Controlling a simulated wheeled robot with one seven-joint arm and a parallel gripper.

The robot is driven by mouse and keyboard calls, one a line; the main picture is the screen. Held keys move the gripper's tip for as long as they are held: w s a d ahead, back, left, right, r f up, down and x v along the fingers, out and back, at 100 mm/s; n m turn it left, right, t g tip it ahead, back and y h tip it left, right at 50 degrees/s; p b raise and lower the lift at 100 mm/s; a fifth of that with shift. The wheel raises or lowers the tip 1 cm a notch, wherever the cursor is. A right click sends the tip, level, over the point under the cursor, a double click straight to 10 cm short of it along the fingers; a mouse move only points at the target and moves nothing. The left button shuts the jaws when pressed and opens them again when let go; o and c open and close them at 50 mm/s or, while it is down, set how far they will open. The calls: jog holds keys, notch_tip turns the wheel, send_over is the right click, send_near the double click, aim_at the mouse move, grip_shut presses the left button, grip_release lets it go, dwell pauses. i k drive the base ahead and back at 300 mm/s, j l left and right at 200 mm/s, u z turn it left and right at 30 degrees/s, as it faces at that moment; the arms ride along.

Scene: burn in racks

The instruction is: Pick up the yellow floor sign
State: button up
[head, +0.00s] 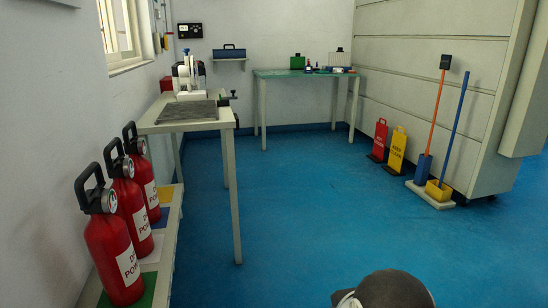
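The yellow floor sign (397,149) stands upright on the blue floor at the right, close to the grey panelled cabinet wall. It has dark lettering and a handle hole at its top. A red floor sign (379,139) stands just left of it and a little farther back. A dark rounded part with a light piece, probably of my arm, shows at the bottom edge. My gripper's fingers do not show.
Blue floor (300,200) is clear up to the signs. A stand (431,194) with two long-handled tools is right of the yellow sign. A green-topped table (305,73) is at the back. A worktable (178,123) and red extinguishers (113,245) line the left wall.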

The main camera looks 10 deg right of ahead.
aim_at(395, 162)
jog(key=i+l+z, duration=0.3)
jog(key=i, duration=0.3)
jog(key=i+z, duration=0.3)
jog(key=i, duration=0.3)
jog(key=i+j+z, duration=0.15)
jog(key=i+z, duration=0.15)
jog(key=i, duration=0.3)
jog(key=i+j+z, duration=0.3)
jog(key=i, duration=0.3)
jog(key=i+l, duration=0.1)
jog(key=i, duration=0.65)
jog(key=i+l, duration=0.1)
jog(key=i, duration=0.6)
jog(key=i+l+u, duration=0.1)
jog(key=i, duration=0.65)
jog(key=i+l, duration=0.2)
jog(key=i, duration=0.5)
jog(key=i+l+u, duration=0.3)
jog(key=i, duration=0.15)
jog(key=i+l+u, duration=0.25)
jog(key=i, duration=0.25)
